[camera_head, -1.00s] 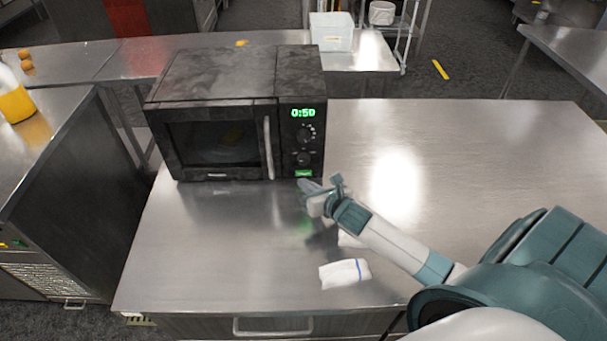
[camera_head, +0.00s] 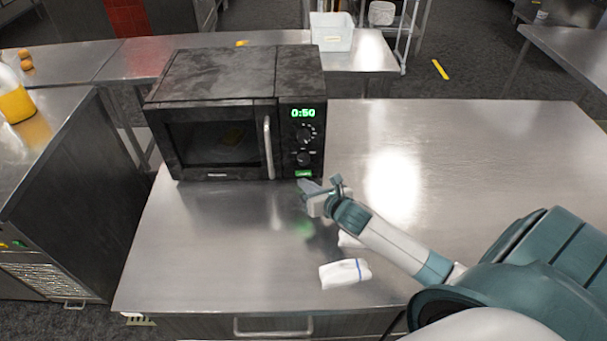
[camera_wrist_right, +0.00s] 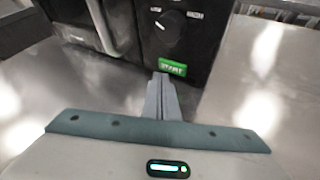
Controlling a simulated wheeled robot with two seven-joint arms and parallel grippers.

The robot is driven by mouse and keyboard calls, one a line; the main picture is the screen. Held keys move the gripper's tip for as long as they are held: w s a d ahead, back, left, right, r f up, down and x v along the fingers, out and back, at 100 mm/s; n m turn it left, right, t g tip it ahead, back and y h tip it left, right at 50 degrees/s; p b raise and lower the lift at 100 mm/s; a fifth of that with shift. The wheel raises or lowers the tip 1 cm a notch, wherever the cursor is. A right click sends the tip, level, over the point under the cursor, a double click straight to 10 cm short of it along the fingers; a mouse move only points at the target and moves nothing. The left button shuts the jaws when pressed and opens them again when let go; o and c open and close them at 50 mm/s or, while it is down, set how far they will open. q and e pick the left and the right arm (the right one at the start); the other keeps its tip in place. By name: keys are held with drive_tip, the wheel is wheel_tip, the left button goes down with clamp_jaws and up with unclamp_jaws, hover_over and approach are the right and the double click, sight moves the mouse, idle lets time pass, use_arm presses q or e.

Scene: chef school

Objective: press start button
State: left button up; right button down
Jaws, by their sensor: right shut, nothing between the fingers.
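A black microwave (camera_head: 225,112) stands on the steel table, its door shut and its display (camera_head: 303,113) reading 0:50 in green. The green start button (camera_head: 303,174) is at the bottom of its control panel, below two dark knobs. In the right wrist view the button (camera_wrist_right: 172,68) reads START. My right gripper (camera_head: 303,184) is shut and empty, its fingertips just in front of and below the button. In the right wrist view the fingertips (camera_wrist_right: 161,78) come up to the button's lower edge; I cannot tell whether they touch it. My left gripper is not in view.
The steel table (camera_head: 470,150) is clear to the right of the microwave. White folded cloths (camera_head: 344,273) lie under and near my right arm. A counter at the left holds a bottle of yellow liquid (camera_head: 16,100).

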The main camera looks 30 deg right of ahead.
idle(0.8)
drive_tip(key=shift+w+d, duration=0.25)
drive_tip(key=shift+w, duration=0.1)
